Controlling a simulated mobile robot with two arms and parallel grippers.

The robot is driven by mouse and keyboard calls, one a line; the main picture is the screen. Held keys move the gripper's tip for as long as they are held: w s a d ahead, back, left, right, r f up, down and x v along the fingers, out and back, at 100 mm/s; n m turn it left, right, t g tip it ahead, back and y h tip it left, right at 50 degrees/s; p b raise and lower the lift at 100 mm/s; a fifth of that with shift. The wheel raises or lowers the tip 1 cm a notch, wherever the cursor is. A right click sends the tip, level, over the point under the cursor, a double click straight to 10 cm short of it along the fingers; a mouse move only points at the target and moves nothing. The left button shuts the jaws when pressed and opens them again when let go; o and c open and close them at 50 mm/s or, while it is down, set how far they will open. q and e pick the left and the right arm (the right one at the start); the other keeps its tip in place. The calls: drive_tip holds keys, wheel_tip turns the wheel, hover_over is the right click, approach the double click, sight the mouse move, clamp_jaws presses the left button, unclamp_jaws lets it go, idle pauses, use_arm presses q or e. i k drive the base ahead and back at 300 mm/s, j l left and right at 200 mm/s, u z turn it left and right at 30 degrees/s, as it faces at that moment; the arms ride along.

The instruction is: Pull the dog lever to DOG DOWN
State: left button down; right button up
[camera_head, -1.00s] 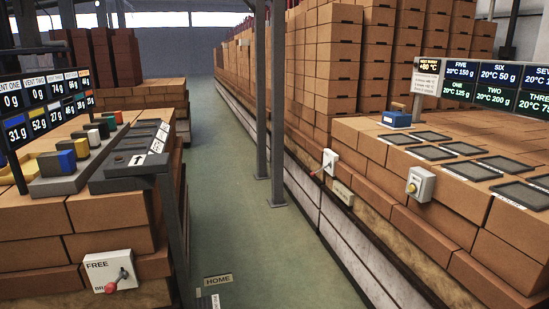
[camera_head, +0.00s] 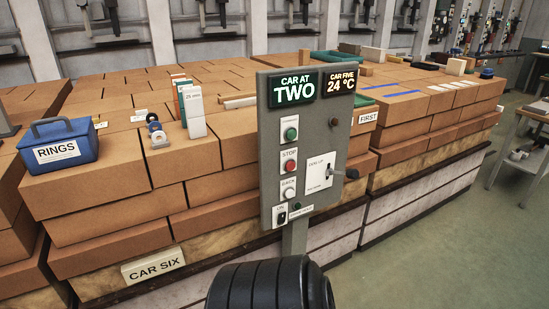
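A grey control post (camera_head: 268,165) stands in the middle of the camera_head view. A white plate (camera_head: 320,172) on its face has small print that seems to end in "UP". A short lever with a dark knob (camera_head: 351,173) sticks out to the right beside this plate, and I take it for the dog lever. Another dark knob (camera_head: 335,122) sits higher on the panel. Neither of my grippers is in view.
The post has green, red and white buttons, and screens (camera_head: 294,89) reading "CAR AT TWO" and "CAR FIVE 24 °C". Brick stacks (camera_head: 110,195) stand behind it. A blue RINGS box (camera_head: 58,147) is at left. A dark ribbed object (camera_head: 270,285) fills the bottom middle. Green floor (camera_head: 440,250) is clear at right.

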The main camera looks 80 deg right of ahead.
sight(351, 173)
drive_tip(key=z, duration=3.35)
